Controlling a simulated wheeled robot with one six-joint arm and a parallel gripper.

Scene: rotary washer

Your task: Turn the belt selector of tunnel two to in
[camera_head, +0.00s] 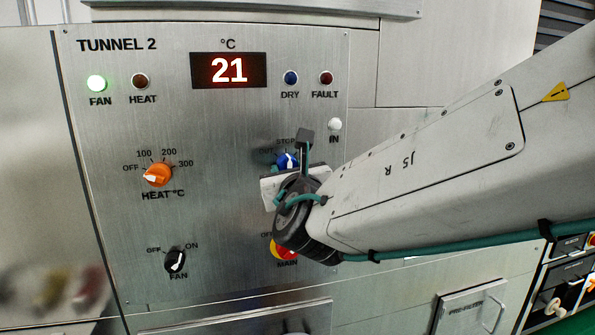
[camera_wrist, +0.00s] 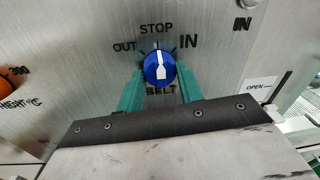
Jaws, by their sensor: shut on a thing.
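The belt selector is a blue knob with a white pointer (camera_wrist: 160,68), on the tunnel two panel, with OUT, STOP and IN around it and BELT below. Its pointer stands roughly upright, toward STOP. My gripper (camera_wrist: 161,86) has its two teal fingers shut on the knob, one on each side, in the wrist view. In the camera_head view the blue knob (camera_head: 287,160) shows just above my wrist, which hides its lower part and most of the BELT label.
On the same panel (camera_head: 225,240) are an orange heat knob (camera_head: 158,174), a black fan knob (camera_head: 175,261) and a red and yellow main switch (camera_head: 282,250), partly behind my wrist. The green fan lamp (camera_head: 97,83) is lit. The IN lamp (camera_head: 334,124) is pale.

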